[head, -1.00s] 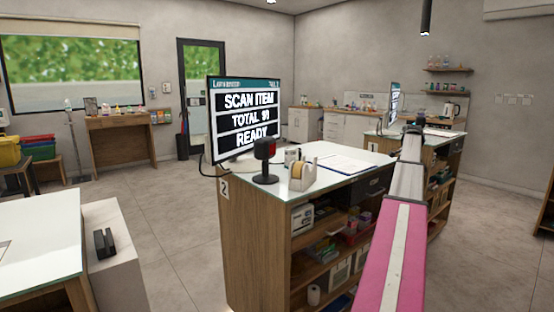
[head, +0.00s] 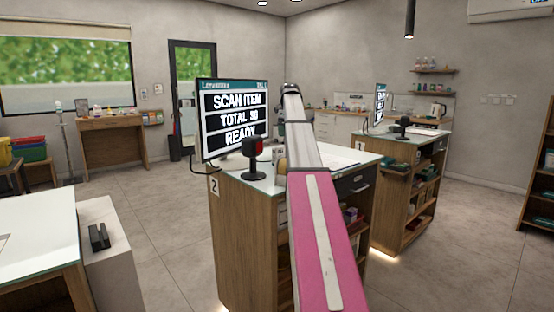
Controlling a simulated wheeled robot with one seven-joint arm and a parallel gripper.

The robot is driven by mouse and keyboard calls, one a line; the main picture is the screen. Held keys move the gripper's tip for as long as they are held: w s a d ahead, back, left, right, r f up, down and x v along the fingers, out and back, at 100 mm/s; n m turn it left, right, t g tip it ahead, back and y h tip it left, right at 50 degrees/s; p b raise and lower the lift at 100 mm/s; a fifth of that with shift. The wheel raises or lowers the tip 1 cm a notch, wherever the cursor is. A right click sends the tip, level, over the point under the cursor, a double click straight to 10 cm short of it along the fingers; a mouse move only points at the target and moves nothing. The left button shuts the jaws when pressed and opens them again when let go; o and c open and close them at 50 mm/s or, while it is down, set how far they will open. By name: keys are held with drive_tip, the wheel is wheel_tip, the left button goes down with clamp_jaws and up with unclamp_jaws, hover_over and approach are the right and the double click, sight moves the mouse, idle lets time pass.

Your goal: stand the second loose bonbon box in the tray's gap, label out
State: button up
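No bonbon box and no tray with a gap can be made out in the head view. My arm reaches forward over the counter marked 2 (head: 252,232), its pink link in front. The far end of the arm shows above the counter's back part, beside the monitor. My gripper's fingers cannot be made out there, so their state is hidden. The arm covers part of the counter top and its shelves.
A monitor (head: 234,120) and a red-and-black scanner (head: 252,158) stand on the counter. Counter 1 (head: 405,200) is behind to the right. A white-topped counter (head: 38,240) is at left. Floor between (head: 165,235) is clear.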

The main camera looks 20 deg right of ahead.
approach(279, 154)
drive_tip(key=shift+w+d+r+m, duration=0.25)
drive_tip(key=shift+w+d+m, duration=0.15)
drive_tip(key=shift+w+d, duration=0.3)
drive_tip(key=shift+a+f, duration=0.15)
drive_tip(key=shift+a, duration=0.2)
wheel_tip(279, 154, down, 10)
drive_tip(key=shift+w+f, duration=0.1)
drive_tip(key=shift+f, duration=0.15)
drive_tip(key=c, duration=1.1)
